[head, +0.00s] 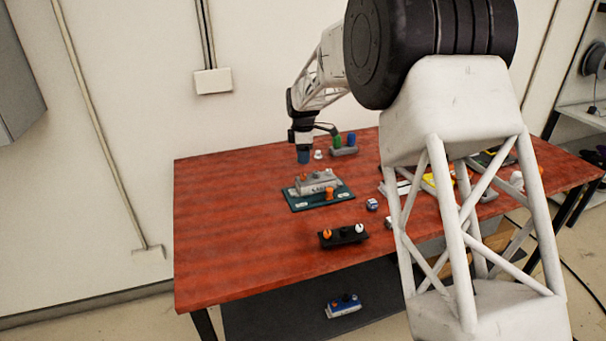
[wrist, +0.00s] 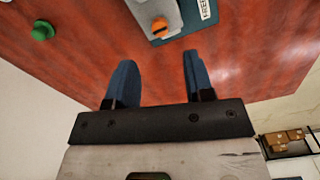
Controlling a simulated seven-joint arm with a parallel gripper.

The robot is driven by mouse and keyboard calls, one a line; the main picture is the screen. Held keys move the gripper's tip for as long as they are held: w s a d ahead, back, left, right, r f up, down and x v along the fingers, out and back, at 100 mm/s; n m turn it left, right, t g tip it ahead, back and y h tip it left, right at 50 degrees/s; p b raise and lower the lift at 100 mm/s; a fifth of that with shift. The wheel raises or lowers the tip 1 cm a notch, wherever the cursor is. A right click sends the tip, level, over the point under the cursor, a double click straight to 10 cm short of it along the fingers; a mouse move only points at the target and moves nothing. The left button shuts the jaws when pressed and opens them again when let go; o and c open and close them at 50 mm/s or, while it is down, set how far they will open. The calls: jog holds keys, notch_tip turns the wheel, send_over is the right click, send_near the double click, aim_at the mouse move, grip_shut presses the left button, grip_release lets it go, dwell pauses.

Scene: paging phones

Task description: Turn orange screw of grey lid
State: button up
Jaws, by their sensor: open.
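A grey box with a grey lid (head: 320,180) sits on a dark green base plate (head: 334,199) on the red table. An orange screw or knob (head: 329,193) shows at its front right, and another small orange spot shows at its back left. In the wrist view an orange slotted screw (wrist: 159,26) sits at the edge of the grey lid (wrist: 145,9), near the top. My gripper (head: 303,157) is above the table, behind and left of the lid in the head view. Its two blue fingers (wrist: 154,80) are apart, with only table between them.
A black block with orange and white knobs (head: 343,236) lies near the front edge. A grey block with green and blue knobs (head: 344,149) stands at the back. A small cube (head: 372,204) lies right of the plate. The table's left side is clear.

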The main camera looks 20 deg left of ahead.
aim_at(303, 175)
jog(key=shift+f, duration=0.1)
jog(key=shift+f, duration=3.8)
grip_shut()
